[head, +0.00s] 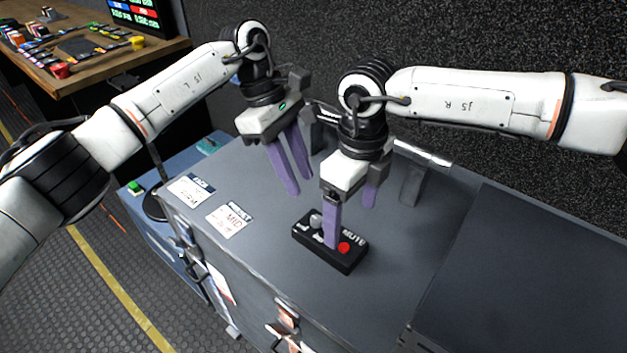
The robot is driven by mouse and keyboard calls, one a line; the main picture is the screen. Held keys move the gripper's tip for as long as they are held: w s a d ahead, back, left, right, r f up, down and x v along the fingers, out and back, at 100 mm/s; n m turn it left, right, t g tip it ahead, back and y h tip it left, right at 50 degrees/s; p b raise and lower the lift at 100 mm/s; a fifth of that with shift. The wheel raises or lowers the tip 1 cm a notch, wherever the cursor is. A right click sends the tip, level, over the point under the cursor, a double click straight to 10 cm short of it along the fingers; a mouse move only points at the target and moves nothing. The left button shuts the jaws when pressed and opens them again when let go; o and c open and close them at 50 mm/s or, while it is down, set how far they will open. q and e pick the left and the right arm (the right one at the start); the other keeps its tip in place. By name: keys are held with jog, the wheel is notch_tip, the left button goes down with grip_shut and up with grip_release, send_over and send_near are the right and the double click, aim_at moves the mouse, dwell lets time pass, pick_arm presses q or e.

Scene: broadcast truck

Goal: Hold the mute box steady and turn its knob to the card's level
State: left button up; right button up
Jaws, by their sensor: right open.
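The mute box (302,236) is a small black box lying on the grey case top, with a grey knob (316,219) at its left and a red button (344,247) at its right. My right gripper (350,210) is open above the box. One purple finger hangs in front of the box's middle, beside the knob; whether it touches is unclear. The other finger is behind, to the right. My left gripper (300,186) is empty behind the box, its two fingers slightly apart, pointing down. A white card (229,221) reading MID lies left of the box.
Another white card (190,190) lies near the case's left edge. The case top (400,255) is clear right of the box, up to a raised dark panel (530,270). A grey upright bracket (413,183) stands behind. A wooden desk (95,62) with controls is at the upper left.

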aim_at(314, 218)
notch_tip(314, 218, down, 10)
dwell(0.5)
jog(key=c, duration=1.3)
pick_arm(q)
jog(key=shift+o, duration=1)
jog(key=s+f+h, duration=0.1)
jog(key=h, duration=0.1)
jog(key=s+f+n+h, duration=0.1)
jog(key=f, duration=0.1)
jog(key=s+f+h, duration=0.1)
jog(key=h, duration=0.1)
jog(key=shift+f+n+h, duration=0.2)
jog(key=shift+n+h, duration=0.1)
jog(key=shift+n, duration=0.1)
jog(key=a+f+n+t+h, duration=0.1)
jog(key=a+n+t+h, duration=0.3)
jog(key=a, duration=0.5)
jog(key=x, duration=0.8)
jog(key=s+x, duration=0.1)
jog(key=x, duration=0.3)
jog(key=shift+f, duration=0.1)
